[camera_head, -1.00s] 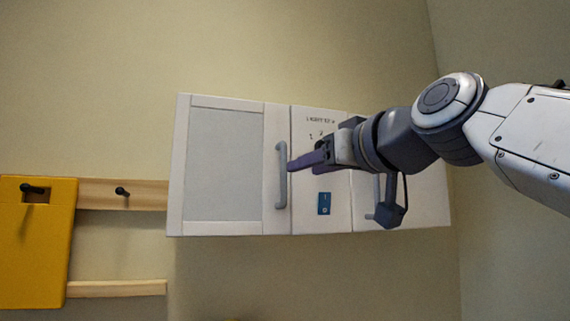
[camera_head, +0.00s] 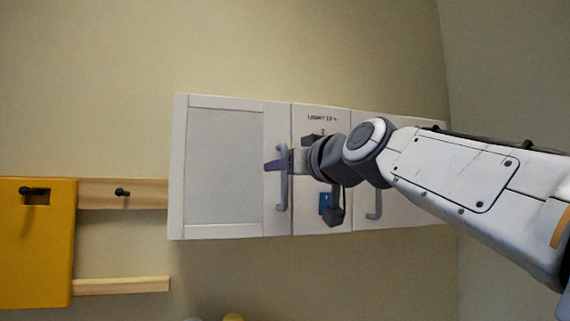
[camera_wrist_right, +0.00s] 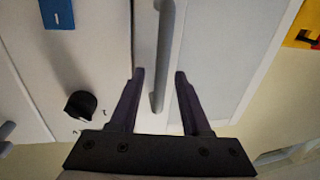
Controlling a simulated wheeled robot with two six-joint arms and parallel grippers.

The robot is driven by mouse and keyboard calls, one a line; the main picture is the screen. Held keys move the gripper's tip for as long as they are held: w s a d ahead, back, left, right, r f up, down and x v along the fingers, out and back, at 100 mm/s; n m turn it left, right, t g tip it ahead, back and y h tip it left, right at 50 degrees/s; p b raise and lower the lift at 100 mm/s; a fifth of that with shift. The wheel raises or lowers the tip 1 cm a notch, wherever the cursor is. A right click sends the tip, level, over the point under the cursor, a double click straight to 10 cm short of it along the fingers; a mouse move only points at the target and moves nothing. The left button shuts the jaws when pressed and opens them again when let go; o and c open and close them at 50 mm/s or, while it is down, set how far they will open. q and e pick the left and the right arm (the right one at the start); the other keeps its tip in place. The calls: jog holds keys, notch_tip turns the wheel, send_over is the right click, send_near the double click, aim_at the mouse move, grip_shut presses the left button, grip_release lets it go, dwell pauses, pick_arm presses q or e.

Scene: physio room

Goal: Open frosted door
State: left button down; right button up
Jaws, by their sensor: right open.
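The frosted door (camera_head: 224,168) is the left door of a white wall cabinet, with a pale grey panel in a white frame. It looks shut. Its grey bar handle (camera_head: 283,192) stands upright on the door's right side. My right gripper (camera_head: 277,165) is at the handle, about halfway up. In the right wrist view, the open fingers (camera_wrist_right: 159,75) stand on either side of the handle (camera_wrist_right: 160,50), with gaps visible. The frosted panel (camera_wrist_right: 213,50) shows on the right there. My left gripper is not in view.
A second handle (camera_head: 374,198) is further right. A yellow board (camera_head: 36,250) hangs from a wooden peg rail (camera_head: 145,195) at left. The wall above the cabinet is clear.

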grip_shut()
dwell(1.4)
